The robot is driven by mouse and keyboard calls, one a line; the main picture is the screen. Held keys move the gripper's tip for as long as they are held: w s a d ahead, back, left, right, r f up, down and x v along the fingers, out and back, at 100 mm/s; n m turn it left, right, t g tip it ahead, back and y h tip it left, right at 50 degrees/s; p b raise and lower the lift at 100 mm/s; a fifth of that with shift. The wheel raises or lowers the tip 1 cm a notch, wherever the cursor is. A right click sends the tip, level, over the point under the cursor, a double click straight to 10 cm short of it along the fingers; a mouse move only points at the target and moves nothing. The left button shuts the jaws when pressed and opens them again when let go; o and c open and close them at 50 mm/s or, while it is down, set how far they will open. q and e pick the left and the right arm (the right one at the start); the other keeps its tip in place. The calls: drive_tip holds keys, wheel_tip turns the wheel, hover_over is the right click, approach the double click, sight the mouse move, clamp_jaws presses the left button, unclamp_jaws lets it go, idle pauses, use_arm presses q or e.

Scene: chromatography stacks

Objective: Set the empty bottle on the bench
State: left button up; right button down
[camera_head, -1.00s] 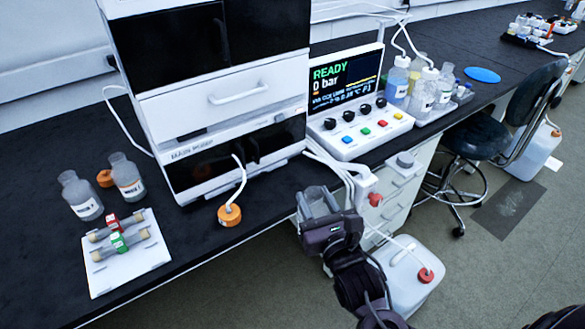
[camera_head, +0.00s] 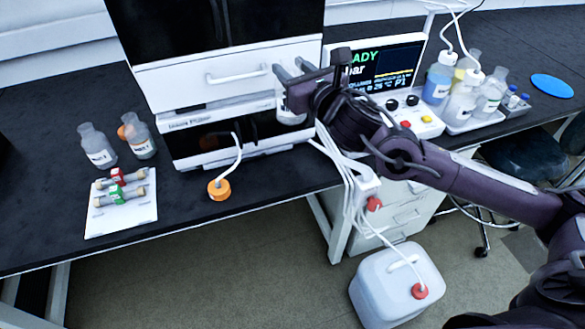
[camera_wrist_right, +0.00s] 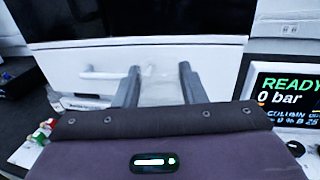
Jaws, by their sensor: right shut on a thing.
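My right gripper (camera_head: 290,74) is shut on a clear, pale bottle (camera_head: 291,108), held in front of the white instrument stack, left of the control panel. The bottle hangs upright below the fingers, and the gripper hides part of it. In the right wrist view the two fingers (camera_wrist_right: 160,82) stand before the white drawer front, and the bottle between them is hard to make out. The black bench (camera_head: 60,200) lies below and to the left. My left gripper is not in view.
Two labelled bottles (camera_head: 97,146) stand at the bench's left, with a white tray (camera_head: 140,215) of columns before them. An orange cap with a tube (camera_head: 219,189) lies near the front edge. A white waste can (camera_head: 385,295) stands on the floor. Bench between tray and orange cap is clear.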

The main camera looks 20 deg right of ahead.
drive_tip(key=shift+w+d+f, duration=0.1)
drive_tip(key=shift+d+f, duration=0.1)
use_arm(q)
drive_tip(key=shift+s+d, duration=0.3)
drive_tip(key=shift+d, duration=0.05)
use_arm(e)
wheel_tip(320, 180, down, 19)
drive_tip(key=shift+f, duration=0.2)
drive_tip(key=c, duration=0.9)
unclamp_jaws()
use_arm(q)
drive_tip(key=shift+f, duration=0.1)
